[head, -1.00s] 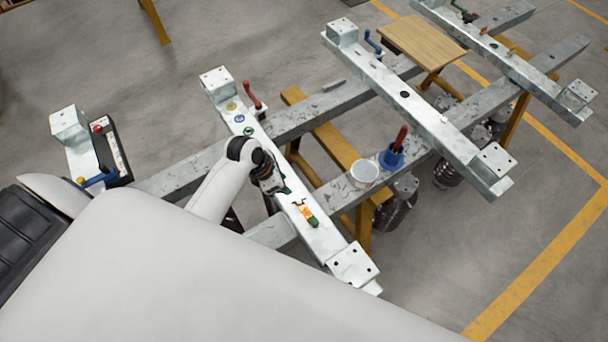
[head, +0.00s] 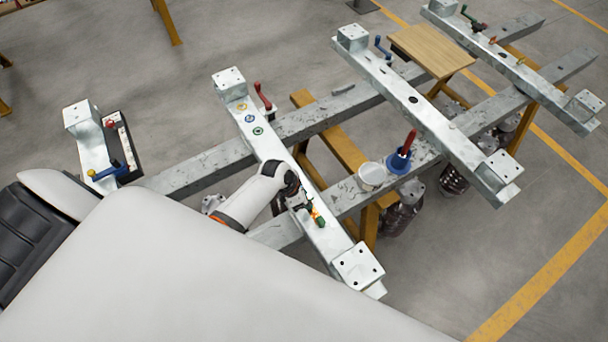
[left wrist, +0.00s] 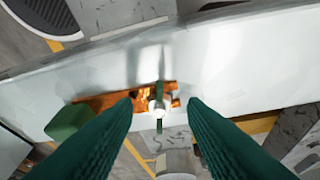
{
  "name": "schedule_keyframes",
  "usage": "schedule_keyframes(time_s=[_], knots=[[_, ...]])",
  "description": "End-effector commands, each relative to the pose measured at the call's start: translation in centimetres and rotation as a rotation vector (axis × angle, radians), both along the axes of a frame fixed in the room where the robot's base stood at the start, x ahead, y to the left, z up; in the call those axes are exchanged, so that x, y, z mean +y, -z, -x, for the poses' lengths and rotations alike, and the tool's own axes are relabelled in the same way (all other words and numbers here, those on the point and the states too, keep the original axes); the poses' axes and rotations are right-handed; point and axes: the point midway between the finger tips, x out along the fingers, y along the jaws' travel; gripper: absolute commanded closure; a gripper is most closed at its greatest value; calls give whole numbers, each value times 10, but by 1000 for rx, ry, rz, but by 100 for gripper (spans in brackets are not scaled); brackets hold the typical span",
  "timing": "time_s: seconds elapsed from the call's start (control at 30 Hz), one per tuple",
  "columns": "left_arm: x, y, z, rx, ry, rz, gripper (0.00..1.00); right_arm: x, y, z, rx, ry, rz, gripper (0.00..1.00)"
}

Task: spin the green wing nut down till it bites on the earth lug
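The green wing nut (left wrist: 159,91) sits on a pale stud over the copper-coloured earth lug (left wrist: 104,101) on the steel beam. Its two thin wings point up and down in the left wrist view. A green block (left wrist: 70,122) is at the lug's left end; it also shows in the head view (head: 320,222). My left gripper (left wrist: 165,103) is open, its two green fingers either side of the nut with gaps to it. In the head view my left gripper (head: 304,203) is over the beam and partly hides the lug and nut. My right gripper is not in view.
On the same beam are a red-handled crank (head: 263,97) and yellow, blue and green rings, the green ring (head: 258,131) nearest. A white cup (head: 371,177) and a blue holder (head: 398,164) with a red handle stand on the cross rail to the right.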

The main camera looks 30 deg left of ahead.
Motion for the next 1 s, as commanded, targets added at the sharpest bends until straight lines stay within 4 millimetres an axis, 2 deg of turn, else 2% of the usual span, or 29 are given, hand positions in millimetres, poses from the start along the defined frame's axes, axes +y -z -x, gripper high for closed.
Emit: schedule_keyframes(time_s=[0.13,0.37,0.67,1.0], knots=[[0,0,0,0,0,0,62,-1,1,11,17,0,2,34],[0,0,0,1,0,0,99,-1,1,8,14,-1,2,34],[0,-1,0,2,24,1,100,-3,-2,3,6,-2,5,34],[1,-2,-1,4,217,2,100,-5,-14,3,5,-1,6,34]])
